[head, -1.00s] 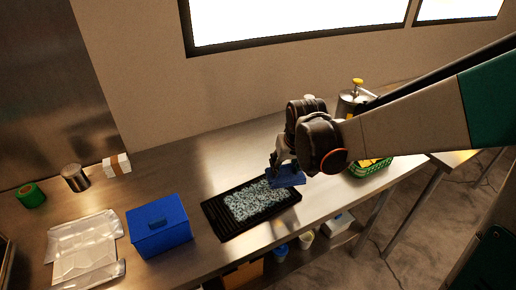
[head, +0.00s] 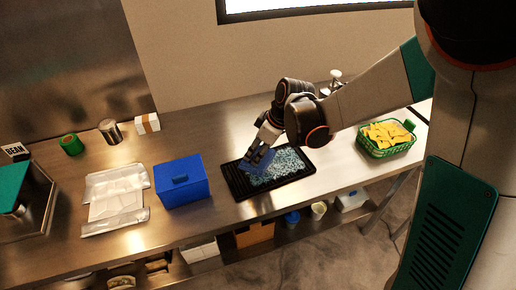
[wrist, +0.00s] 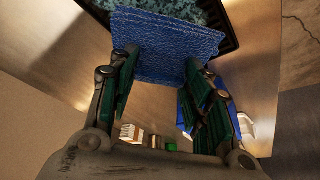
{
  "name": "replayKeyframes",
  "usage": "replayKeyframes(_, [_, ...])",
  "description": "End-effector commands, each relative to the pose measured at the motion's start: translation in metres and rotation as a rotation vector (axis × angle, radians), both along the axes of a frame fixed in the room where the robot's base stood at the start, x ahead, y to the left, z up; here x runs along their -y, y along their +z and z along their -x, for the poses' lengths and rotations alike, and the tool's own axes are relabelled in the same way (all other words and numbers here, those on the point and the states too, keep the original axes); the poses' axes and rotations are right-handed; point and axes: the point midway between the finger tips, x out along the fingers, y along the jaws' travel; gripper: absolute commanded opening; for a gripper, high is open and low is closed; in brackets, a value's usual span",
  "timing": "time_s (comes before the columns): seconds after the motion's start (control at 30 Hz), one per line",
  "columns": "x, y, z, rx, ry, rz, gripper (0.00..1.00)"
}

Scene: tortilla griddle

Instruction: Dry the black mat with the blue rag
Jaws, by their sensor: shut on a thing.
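The black mat (head: 239,187) lies on the steel counter, with a pale bluish, speckled wet-looking patch (head: 287,166) over much of its surface. My gripper (head: 263,150) is over the left-middle part of the mat, pointing down. It is shut on the blue rag (head: 258,160). In the wrist view the blue rag (wrist: 165,45) spans between the two fingers, and the speckled patch (wrist: 180,8) and the mat's dark edge (wrist: 226,25) show beyond it. I cannot tell whether the rag touches the mat.
A blue box (head: 181,184) with a lid stands just left of the mat. A clear plastic packet (head: 115,200) lies farther left. A green basket of yellow chips (head: 387,137) stands to the right. A green roll (head: 71,144), a metal can (head: 110,131) and a white block (head: 147,124) stand behind.

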Motion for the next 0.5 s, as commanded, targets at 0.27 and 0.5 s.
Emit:
replayKeyframes(0.27, [0.001,-0.004,0.000,0.004,0.002,0.000,0.09])
replayKeyframes(0.5, [0.001,-0.026,0.000,0.004,0.001,0.000,0.09])
